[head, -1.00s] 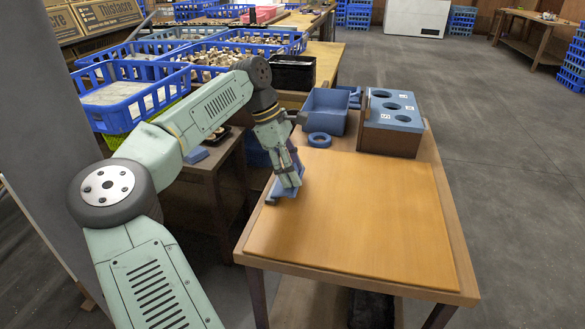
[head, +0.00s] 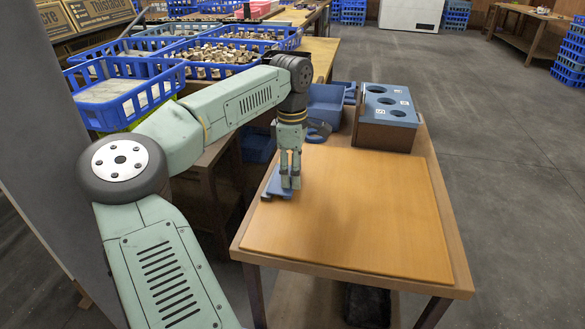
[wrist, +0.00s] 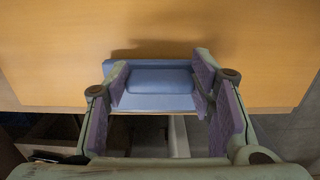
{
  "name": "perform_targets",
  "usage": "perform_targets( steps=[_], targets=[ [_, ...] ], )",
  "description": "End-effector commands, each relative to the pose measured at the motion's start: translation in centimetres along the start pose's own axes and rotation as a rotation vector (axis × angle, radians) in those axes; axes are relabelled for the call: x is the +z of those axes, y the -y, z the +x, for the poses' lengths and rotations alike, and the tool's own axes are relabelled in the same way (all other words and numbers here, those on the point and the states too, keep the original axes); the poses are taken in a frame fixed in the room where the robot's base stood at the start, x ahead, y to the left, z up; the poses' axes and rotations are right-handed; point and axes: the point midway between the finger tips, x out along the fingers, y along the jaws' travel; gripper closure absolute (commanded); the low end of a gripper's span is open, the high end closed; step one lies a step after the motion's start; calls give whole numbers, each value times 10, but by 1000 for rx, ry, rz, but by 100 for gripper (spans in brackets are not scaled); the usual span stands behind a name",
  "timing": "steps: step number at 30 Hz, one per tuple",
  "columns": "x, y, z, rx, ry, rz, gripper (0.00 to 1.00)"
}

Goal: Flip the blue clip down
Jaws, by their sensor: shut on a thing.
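The blue clip (head: 272,187) sits at the left edge of the orange-brown board (head: 355,215). My gripper (head: 290,184) points down at it, close to upright. In the wrist view, the clip (wrist: 160,80) shows a raised blue pad and a flat bar beyond it over the board's edge. The purple-lined fingers of my gripper (wrist: 160,88) stand on both sides of the pad and are shut on it. In the head view the fingers hide part of the clip. I cannot tell how the clip's hinge sits.
A blue-topped box with round holes (head: 388,115) stands at the table's back right. A blue bin (head: 325,105) and a blue ring (head: 318,131) lie behind the board. Blue crates with mushrooms (head: 215,62) stand at the back left. The rest of the board is clear.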

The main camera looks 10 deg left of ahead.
Motion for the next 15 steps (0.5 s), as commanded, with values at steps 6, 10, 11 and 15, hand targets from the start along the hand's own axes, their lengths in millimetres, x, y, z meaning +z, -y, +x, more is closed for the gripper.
perform_targets(
  steps=[6,10,11,15],
  targets=[
    [-1,0,1,-2,0,0,42],
    [0,0,0,-1,1,0,34],
    [0,0,0,-1,1,0,32],
    [0,0,0,-1,2,0,30]
  ],
)
